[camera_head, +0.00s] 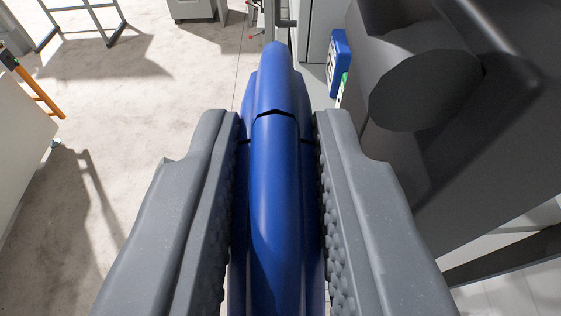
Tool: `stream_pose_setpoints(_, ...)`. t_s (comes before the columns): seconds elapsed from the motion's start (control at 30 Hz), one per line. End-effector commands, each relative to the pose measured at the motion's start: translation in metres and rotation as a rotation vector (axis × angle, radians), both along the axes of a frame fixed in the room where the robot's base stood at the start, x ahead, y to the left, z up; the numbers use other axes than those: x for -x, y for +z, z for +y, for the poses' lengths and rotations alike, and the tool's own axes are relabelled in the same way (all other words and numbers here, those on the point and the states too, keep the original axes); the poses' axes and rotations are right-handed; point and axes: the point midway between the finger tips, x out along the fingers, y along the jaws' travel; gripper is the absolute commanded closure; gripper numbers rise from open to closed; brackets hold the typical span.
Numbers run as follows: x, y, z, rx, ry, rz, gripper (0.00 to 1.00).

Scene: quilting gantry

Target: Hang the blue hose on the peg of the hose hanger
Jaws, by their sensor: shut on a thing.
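The blue hose (275,200) is thick and glossy and runs up the middle of the view between the two grey fingers of my gripper (279,130). My gripper is shut on the hose, with the ribbed finger pads against its left and right sides. The far end of the hose loop reaches past the fingertips. A dark band or strap crosses the hose near the fingertips. The lower part of the hose runs out of view at the bottom. I cannot make out the hose hanger or its peg for certain.
A large dark grey machine part with a round end (425,88) is close on the right. A blue box (339,62) is beyond the fingers. A white surface (22,135) with an orange bar (40,95) is at the left. The pale floor (165,115) at left is mostly clear.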

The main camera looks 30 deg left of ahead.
Motion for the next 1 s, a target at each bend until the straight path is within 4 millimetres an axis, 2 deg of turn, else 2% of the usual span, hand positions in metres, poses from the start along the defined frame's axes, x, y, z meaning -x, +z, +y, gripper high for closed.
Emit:
stream_pose_setpoints(0.07,0.000,0.001,0.000,-0.001,0.000,-0.001,1.00)
stream_pose_setpoints(0.1,0.000,0.001,0.000,-0.001,0.000,-0.001,0.78)
stream_pose_setpoints(0.2,0.000,0.001,0.000,-0.001,0.000,-0.001,0.55)
stream_pose_setpoints(0.43,0.001,0.000,-0.001,0.000,-0.001,0.000,0.55)
stream_pose_setpoints(0.57,0.009,0.002,-0.006,0.001,0.000,-0.001,0.55)
stream_pose_setpoints(0.67,0.022,0.006,-0.015,0.000,-0.001,-0.002,0.55)
stream_pose_setpoints(0.8,0.051,0.018,-0.032,-0.001,-0.004,-0.008,0.55)
stream_pose_setpoints(1.0,0.077,0.028,-0.053,-0.001,-0.002,-0.003,0.55)
